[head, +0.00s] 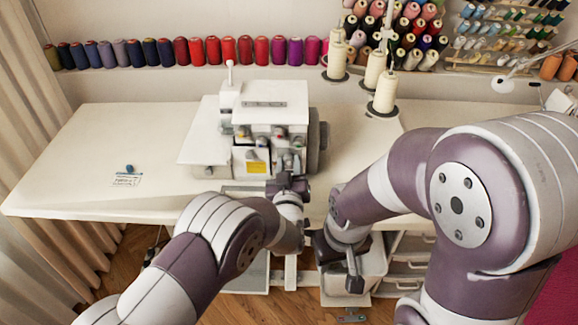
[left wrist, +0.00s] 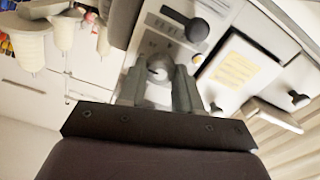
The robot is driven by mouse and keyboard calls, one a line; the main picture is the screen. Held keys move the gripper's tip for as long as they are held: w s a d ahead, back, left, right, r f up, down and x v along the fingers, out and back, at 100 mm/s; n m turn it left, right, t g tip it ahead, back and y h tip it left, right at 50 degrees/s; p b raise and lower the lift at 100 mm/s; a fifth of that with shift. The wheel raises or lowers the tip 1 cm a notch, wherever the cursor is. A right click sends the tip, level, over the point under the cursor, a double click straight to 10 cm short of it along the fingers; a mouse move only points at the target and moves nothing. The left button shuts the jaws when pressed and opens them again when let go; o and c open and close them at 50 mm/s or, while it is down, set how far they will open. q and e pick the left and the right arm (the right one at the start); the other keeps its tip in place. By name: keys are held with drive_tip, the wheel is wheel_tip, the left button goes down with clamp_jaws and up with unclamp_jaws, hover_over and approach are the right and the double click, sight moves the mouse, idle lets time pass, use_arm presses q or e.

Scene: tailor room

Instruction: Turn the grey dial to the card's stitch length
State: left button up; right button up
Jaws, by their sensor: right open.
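The white sewing machine (head: 275,95) stands on the table. The grey dial (left wrist: 158,68) is on its front, between the fingers of my left gripper (left wrist: 158,82), which look closed against its sides. In the head view, my left gripper (head: 288,184) is at the machine's front and hides the dial. The dial's marks are too small to read. A small white card (head: 126,181) lies on the left of the table; its writing is too small to read. My right gripper (head: 353,278) is open and empty, pointing down in front of the table edge.
A black knob (left wrist: 196,30) sits beside the dial, and a yellow label (left wrist: 232,70) is on the machine. A small blue object (head: 129,168) lies by the card. Cream thread cones (head: 384,93) stand at the machine's right. The table's left part (head: 80,150) is mostly clear.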

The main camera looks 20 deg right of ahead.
use_arm(q)
drive_tip(key=shift+f+n+b, duration=0.2)
drive_tip(key=shift+n+b, duration=0.5)
drive_tip(key=shift+b, duration=0.2)
drive_tip(key=n+b, duration=0.4)
drive_tip(key=b, duration=0.1)
drive_tip(key=n+b, duration=0.5)
drive_tip(key=b, duration=0.1)
drive_tip(key=n+b, duration=0.5)
drive_tip(key=b, duration=0.1)
drive_tip(key=shift+f, duration=0.3)
drive_tip(key=shift+r+n+b, duration=0.25)
drive_tip(key=shift+n+b, duration=0.95)
drive_tip(key=shift+b, duration=0.35)
drive_tip(key=o, duration=1)
drive_tip(key=shift+a+r, duration=0.1)
drive_tip(key=shift+o, duration=0.2)
drive_tip(key=shift+s, duration=0.1)
